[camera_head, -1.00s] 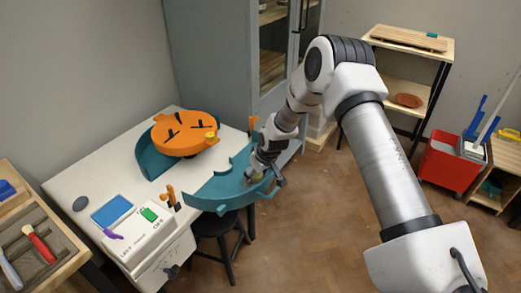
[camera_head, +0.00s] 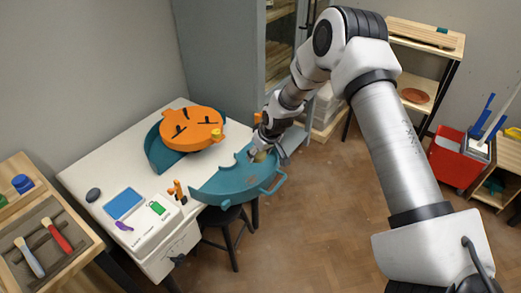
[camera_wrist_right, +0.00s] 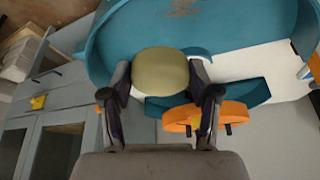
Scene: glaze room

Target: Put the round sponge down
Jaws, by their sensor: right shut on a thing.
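The round sponge (camera_wrist_right: 160,73) is olive-yellow and sits between the fingers of my right gripper (camera_wrist_right: 160,100), which is shut on it. In the head view the sponge (camera_head: 260,156) shows small below my right gripper (camera_head: 257,152), at the inner edge of the teal half-round pan (camera_head: 238,184). In the wrist view the teal pan (camera_wrist_right: 110,40) lies behind the sponge. I cannot tell whether the sponge touches it. My left gripper is not in view.
The orange wheel head (camera_head: 192,126) with black pads sits at the back of the white table (camera_head: 92,176), partly ringed by teal. A grey cabinet (camera_head: 225,60) stands behind.

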